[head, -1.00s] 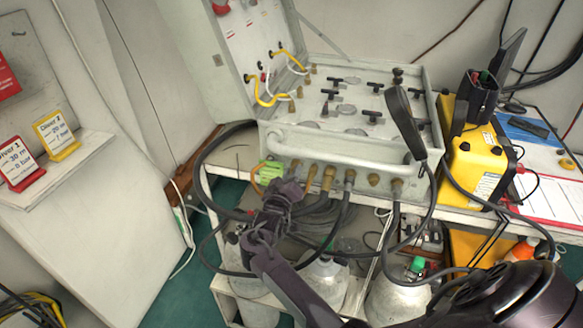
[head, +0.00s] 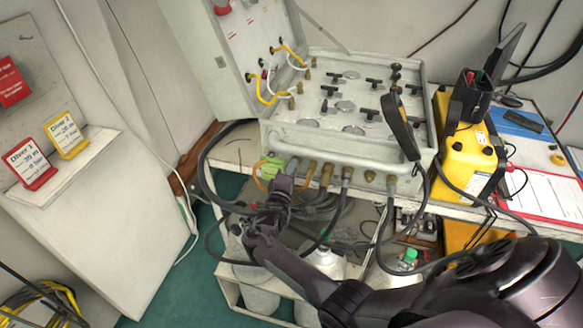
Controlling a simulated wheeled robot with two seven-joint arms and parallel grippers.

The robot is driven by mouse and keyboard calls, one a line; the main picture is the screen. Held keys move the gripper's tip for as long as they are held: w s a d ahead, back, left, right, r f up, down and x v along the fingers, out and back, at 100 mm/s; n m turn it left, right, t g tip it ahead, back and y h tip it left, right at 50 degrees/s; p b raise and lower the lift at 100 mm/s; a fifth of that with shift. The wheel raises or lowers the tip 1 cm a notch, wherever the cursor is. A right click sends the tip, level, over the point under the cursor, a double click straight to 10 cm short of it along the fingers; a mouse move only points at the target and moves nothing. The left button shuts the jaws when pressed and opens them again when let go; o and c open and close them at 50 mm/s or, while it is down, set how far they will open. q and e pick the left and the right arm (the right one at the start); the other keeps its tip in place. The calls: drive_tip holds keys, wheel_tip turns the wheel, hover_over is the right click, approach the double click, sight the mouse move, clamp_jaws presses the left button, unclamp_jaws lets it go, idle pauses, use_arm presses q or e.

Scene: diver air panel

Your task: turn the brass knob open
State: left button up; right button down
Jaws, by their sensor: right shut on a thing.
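The grey air panel (head: 352,147) stands open on a bench, with a row of brass fittings (head: 327,174) along its lower front. My right gripper (head: 284,184) is at the left end of that row, just below a bright green part (head: 269,168). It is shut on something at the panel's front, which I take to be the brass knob. The jaws hide the knob, so its turned position cannot be told. My left gripper is not in view.
Black hoses (head: 208,165) loop from the panel beside and below my right gripper. Grey cylinders (head: 323,262) stand under the bench. A yellow case (head: 467,160) and a clipboard (head: 541,193) are at right. Diver cards (head: 31,164) stand on the left shelf.

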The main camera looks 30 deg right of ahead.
drive_tip(key=shift+d+r+n, duration=0.2)
drive_tip(key=shift+d+n, duration=0.05)
drive_tip(key=shift+n, duration=0.25)
drive_tip(key=c, duration=1.5)
unclamp_jaws()
drive_tip(key=shift+d+f, duration=0.15)
drive_tip(key=v, duration=0.7)
drive_tip(key=shift+s+a, duration=0.25)
drive_tip(key=shift+a, duration=0.05)
